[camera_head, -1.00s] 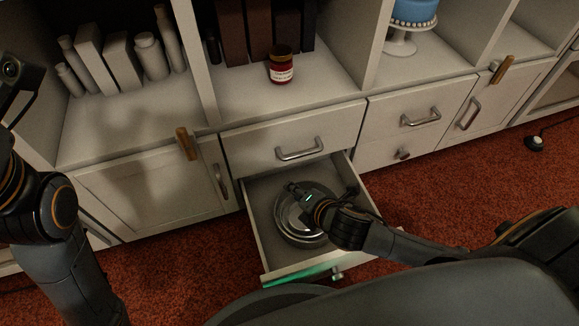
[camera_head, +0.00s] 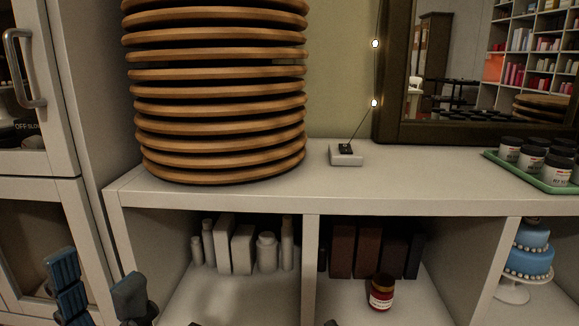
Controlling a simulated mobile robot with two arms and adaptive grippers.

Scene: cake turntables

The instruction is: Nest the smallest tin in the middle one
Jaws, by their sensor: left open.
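No tin shows in the head view at this moment; the drawer area lies below the picture. My left gripper (camera_head: 97,283) is at the bottom left corner, in front of the white cabinet. Its two fingers stand apart with nothing visible between them. My right gripper does not show.
A tall stack of round wooden boards (camera_head: 220,95) stands on the white cabinet top (camera_head: 415,188). A green tray (camera_head: 529,172) of dark-lidded jars is at the right. Shelves below hold pale containers (camera_head: 243,248), dark books (camera_head: 343,250), a red jar (camera_head: 381,292) and a blue cake (camera_head: 527,250).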

